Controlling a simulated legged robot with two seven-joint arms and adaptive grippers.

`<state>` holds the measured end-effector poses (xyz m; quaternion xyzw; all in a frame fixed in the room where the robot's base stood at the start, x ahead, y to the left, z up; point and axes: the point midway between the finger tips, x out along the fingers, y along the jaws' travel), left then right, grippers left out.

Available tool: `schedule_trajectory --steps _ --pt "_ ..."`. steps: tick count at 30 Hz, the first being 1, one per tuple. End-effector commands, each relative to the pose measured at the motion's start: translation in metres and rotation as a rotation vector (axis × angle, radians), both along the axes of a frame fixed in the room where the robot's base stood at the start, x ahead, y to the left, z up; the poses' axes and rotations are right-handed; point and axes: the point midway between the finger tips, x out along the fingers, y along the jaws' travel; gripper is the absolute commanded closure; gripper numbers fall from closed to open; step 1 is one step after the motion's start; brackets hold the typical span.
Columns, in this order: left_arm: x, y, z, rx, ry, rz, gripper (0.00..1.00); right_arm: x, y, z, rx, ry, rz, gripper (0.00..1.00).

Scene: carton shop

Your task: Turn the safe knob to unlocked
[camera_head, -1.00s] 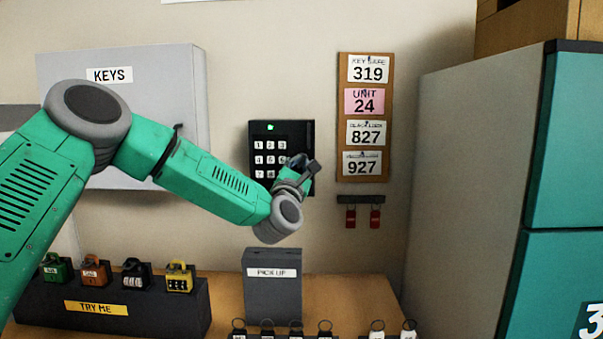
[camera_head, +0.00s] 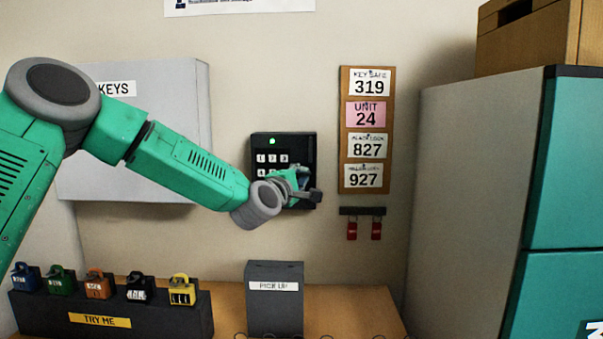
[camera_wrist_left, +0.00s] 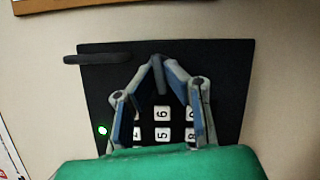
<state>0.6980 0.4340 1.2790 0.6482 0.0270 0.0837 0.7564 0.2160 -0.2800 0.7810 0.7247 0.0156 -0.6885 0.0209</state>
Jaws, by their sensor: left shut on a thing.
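The safe (camera_head: 262,144) is a black box on the wall with white number keys and a lit green light. It also fills the middle of the left wrist view (camera_wrist_left: 232,75). My left gripper (camera_head: 303,188) is at its lower right, beside the keys. In the left wrist view, its fingers (camera_wrist_left: 158,64) close in on a narrow dark knob (camera_wrist_left: 161,80), shut on it. The fingers and wrist hide part of the knob and the lower keys. I cannot read any locked or unlocked mark. My right gripper is not in view.
A grey KEYS cabinet (camera_head: 150,165) hangs left behind my arm. A number board (camera_head: 352,120) and red tags (camera_head: 352,231) hang to the right. Below are a PICK UP box (camera_head: 274,310) and a TRY ME padlock stand (camera_head: 190,323). A dark bar (camera_wrist_left: 88,59) projects at the safe's edge.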

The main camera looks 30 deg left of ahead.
Motion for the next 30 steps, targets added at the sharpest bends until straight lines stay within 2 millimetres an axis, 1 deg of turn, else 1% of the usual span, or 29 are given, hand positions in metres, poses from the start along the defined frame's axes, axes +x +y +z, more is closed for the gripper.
schedule_trajectory --steps 1,3,11,27,28,29,30 --pt "-0.0005 -0.0008 -0.0026 0.023 0.026 -0.003 1.0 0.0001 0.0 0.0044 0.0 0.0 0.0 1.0" --pt "-0.0005 -0.0005 -0.0032 0.055 0.046 -0.002 1.0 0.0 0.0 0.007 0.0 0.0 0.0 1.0" --pt "-0.0005 -0.0008 -0.005 0.128 0.093 -0.003 1.0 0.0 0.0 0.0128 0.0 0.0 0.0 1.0" --pt "-0.0006 -0.0008 -0.0074 0.144 0.107 -0.003 1.0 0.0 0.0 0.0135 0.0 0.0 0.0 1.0" --pt "-0.0006 -0.0008 -0.0074 0.144 0.107 -0.003 0.81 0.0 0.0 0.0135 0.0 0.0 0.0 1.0" --pt "-0.0006 -0.0007 -0.0072 0.144 0.106 -0.003 0.72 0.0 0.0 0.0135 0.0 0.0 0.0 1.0" --pt "-0.0006 -0.0006 -0.0066 0.145 0.105 -0.003 0.72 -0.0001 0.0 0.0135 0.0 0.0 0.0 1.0"
